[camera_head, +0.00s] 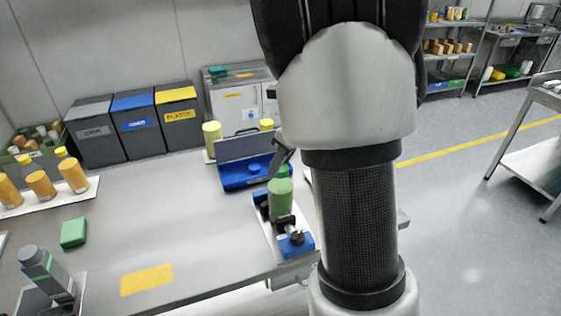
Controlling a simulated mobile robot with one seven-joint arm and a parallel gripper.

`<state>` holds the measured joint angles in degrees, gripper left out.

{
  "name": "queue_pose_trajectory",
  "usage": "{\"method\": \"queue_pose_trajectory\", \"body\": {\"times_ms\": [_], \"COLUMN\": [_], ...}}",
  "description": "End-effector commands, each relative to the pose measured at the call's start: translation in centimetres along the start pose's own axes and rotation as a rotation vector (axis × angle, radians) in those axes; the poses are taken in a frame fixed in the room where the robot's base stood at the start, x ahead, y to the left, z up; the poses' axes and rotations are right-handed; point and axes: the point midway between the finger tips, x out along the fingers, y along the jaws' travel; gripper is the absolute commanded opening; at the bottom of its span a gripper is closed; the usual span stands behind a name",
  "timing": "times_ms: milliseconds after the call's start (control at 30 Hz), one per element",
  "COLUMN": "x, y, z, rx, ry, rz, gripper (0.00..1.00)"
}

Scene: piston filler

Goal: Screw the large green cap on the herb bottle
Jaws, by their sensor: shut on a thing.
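The herb bottle (280,203) is light green and stands upright in a blue and black clamp fixture (296,243) near the table's right end. The large green cap (284,171), a darker green, is at the top of the bottle. My gripper (282,160) is over the bottle, shut on the cap; only a dark finger shows on its left side. My arm hides the rest of the gripper and part of the cap. I cannot tell whether the cap touches the bottle's neck or how far it is threaded.
A blue tray (232,182) with a grey back panel stands just behind the bottle. Orange bottles (73,174) stand on a white tray at left. A green block (74,232), a grey bottle (44,268) and a yellow patch (147,280) are nearer. The table's middle is clear.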

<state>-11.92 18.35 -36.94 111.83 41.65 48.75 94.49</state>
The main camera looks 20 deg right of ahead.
Motion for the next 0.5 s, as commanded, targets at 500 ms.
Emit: {"method": "queue_pose_trajectory", "body": {"times_ms": [500], "x": [-0.21], "y": [0.09], "z": [0.15], "rx": [0.159], "ry": [0.000], "rz": [-0.064], "gripper": [0.00]}}
